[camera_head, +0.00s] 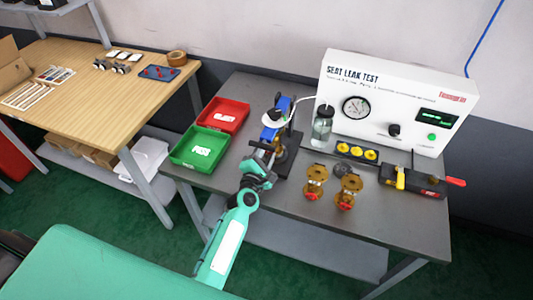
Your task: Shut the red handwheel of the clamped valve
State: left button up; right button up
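A blue clamp fixture (271,132) stands on a dark base on the grey bench. A small brass part (282,153) shows at its foot, and I take it for the clamped valve. Its red handwheel cannot be made out; my gripper and the fixture cover that area. My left gripper (264,156) reaches in from below, its tips close against the front of the fixture. Whether the fingers are apart, closed or touching the valve is too small to tell. My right gripper is not in view.
Two loose brass valves (316,180) with red handwheels stand right of my arm. A red tray (240,106) and a green tray (178,157) lie left. Behind are a clear bottle (322,125) and the white leak-test panel (385,75). A red-handled tool (412,182) lies right.

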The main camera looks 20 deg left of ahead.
pick_arm(q)
jog(key=o, duration=1)
jog(key=shift+c, duration=0.2)
jog(key=shift+s, duration=0.15)
jog(key=s+b, duration=0.2)
jog(key=s, duration=1.1)
jog(key=shift+s+a+b, duration=0.2)
jog(key=shift+s+b, duration=0.1)
jog(key=shift+b, duration=0.1)
